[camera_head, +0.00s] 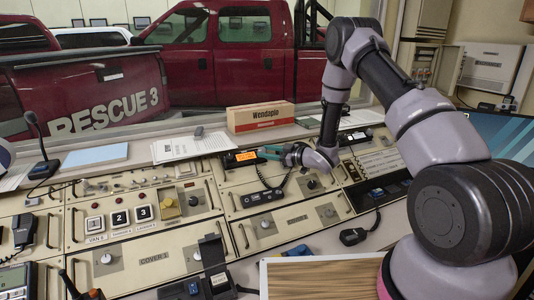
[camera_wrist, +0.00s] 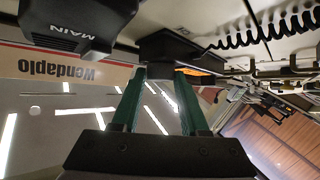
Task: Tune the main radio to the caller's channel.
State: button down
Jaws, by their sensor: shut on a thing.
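The radio (camera_head: 229,162) is a black unit with a lit orange display (camera_head: 246,156), set in the console below the carton. In the wrist view a sliver of the orange display (camera_wrist: 196,71) shows behind my fingers. My gripper (camera_head: 262,153) is at the right side of the radio, its green fingers pointing left. In the wrist view my gripper (camera_wrist: 163,72) is shut on a dark knob (camera_wrist: 170,45), which spans the gap between the fingertips. A black block lettered MAIN (camera_wrist: 78,27) hangs upside down in that view. The display digits are too small to read.
A Wendaplo carton (camera_head: 260,117) stands on the ledge just behind the radio. Numbered buttons (camera_head: 121,217) are at left; a wooden-topped board (camera_head: 320,278) lies in front.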

dwell(0.3)
jog(key=shift+c, duration=2.1)
grip_release()
jog(key=v, duration=1)
jog(key=shift+s+d, duration=0.25)
jog(key=shift+d, duration=0.05)
